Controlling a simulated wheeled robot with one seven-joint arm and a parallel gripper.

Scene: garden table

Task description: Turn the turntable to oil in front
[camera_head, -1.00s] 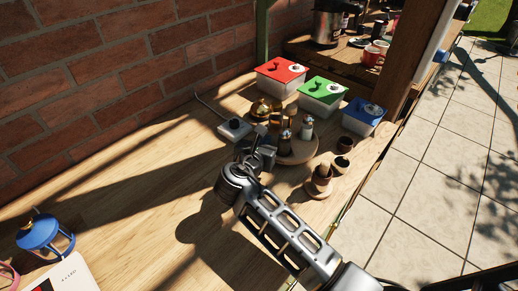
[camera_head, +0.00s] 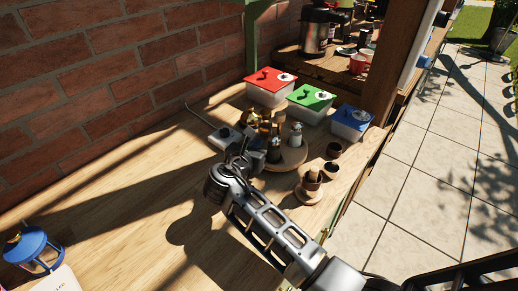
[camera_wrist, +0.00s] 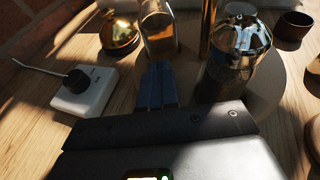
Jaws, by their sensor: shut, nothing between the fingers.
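The round wooden turntable (camera_head: 287,165) stands on the table in front of the lidded boxes; its rim also shows in the wrist view (camera_wrist: 270,112). It bears several small vessels, among them a glass jar with a shiny metal top (camera_wrist: 236,62), an amber glass vessel (camera_wrist: 158,32) and a white-bodied shaker (camera_head: 296,134). I cannot tell which one is the oil. My gripper (camera_wrist: 157,82) is shut and empty, its fingertips low at the near edge of the turntable, between the amber vessel and the jar. In the head view my arm hides part of the near rim.
A white box with a black knob (camera_wrist: 85,88) and a cable sits left of the turntable. Boxes with red (camera_head: 270,79), green (camera_head: 311,97) and blue (camera_head: 352,121) lids stand behind. Brown cups (camera_head: 331,168) stand at the right. The table's left part is mostly clear.

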